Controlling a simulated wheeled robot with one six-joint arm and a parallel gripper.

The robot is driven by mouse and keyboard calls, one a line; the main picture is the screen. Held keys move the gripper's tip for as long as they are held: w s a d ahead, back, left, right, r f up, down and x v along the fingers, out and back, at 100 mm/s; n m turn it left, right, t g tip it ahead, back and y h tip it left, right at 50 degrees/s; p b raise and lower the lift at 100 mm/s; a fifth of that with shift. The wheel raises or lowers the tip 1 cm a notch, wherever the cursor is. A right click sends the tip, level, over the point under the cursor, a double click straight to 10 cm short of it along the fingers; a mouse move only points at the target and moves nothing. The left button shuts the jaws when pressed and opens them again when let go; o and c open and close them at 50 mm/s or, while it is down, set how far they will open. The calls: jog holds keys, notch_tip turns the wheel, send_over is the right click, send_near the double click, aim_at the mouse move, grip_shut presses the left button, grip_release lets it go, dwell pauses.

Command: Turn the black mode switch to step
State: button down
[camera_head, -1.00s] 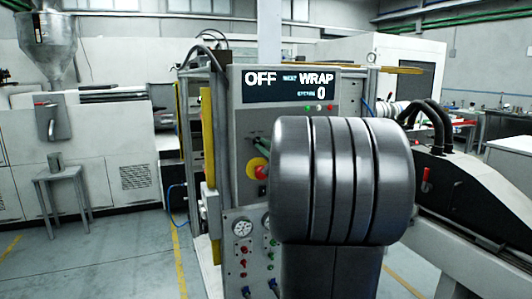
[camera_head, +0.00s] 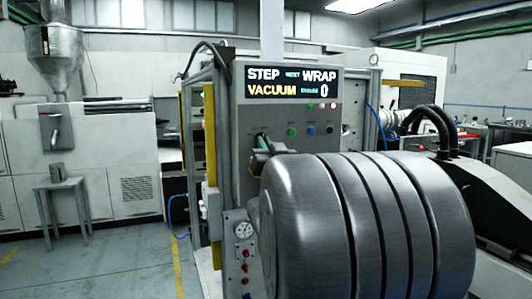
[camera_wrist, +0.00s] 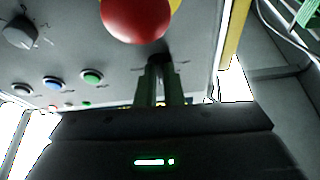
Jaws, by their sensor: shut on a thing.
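The black mode switch is on the upper left of the grey control panel (camera_head: 318,122). It is almost wholly hidden by my gripper (camera_head: 263,142), whose greenish fingers show at the panel beside my large arm link. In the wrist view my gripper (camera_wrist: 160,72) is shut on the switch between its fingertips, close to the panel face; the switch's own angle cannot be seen. The display (camera_head: 293,83) above reads STEP, WRAP, VACUUM and 0.
In the wrist view a red mushroom button (camera_wrist: 136,18) is close above my fingers. Green (camera_wrist: 91,76) and blue (camera_wrist: 54,83) buttons and a grey knob (camera_wrist: 19,32) are to the left. In the head view a gauge (camera_head: 243,230) sits lower on the panel.

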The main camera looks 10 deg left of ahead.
jog(key=shift+a+f+m+t+h+b, duration=0.1)
jog(key=shift+m+t+h+b, duration=0.3)
jog(key=shift+m, duration=0.7)
jog(key=shift+a+m+t+h+b, duration=0.1)
jog(key=shift+m+h+b, duration=0.2)
jog(key=shift+m+h, duration=0.55)
jog(key=shift+m, duration=0.45)
jog(key=c, duration=1.6)
grip_release()
jog(key=shift+s+d, duration=0.1)
jog(key=shift+o, duration=0.2)
jog(key=b+v, duration=0.1)
jog(key=v, duration=1.2)
jog(key=shift+s, duration=0.3)
jog(key=shift+d, duration=0.15)
